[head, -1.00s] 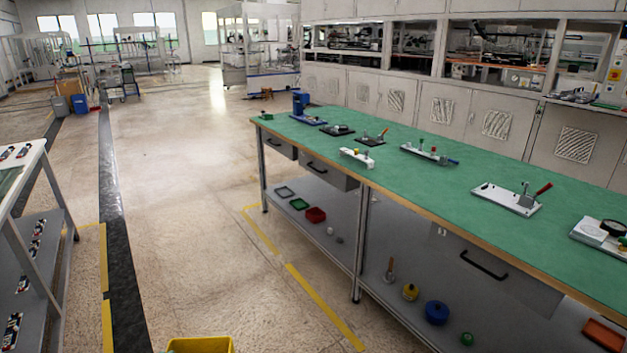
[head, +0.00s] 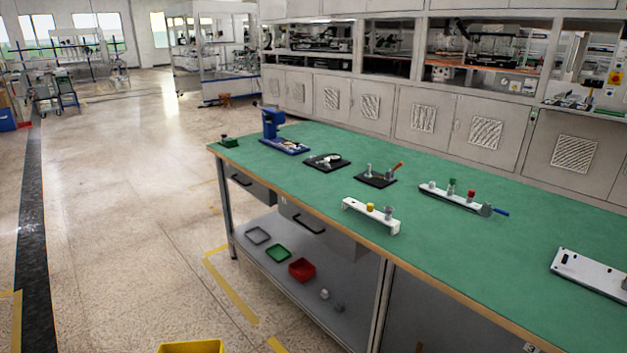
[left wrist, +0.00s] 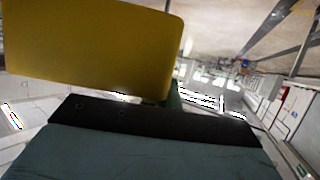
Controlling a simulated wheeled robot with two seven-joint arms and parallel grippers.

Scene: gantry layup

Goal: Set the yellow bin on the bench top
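The yellow bin (head: 191,347) shows only as a rim at the bottom edge of the head view. Its yellow wall (left wrist: 90,45) fills the upper left of the left wrist view, close against my left gripper (left wrist: 173,98). The fingertips are mostly hidden behind the bin, but the bin travels with me, so the gripper appears shut on it. The bench top (head: 465,255) is green with a wooden edge and lies ahead and to the right of the bin. My right gripper is in neither view.
On the bench stand a white bracket fixture (head: 371,215), a long fixture (head: 460,199), a white plate (head: 592,273), dark plates and a blue stand (head: 272,127). Green top is bare between them. A red bin (head: 301,270) and trays sit on the lower shelf. Open floor lies left.

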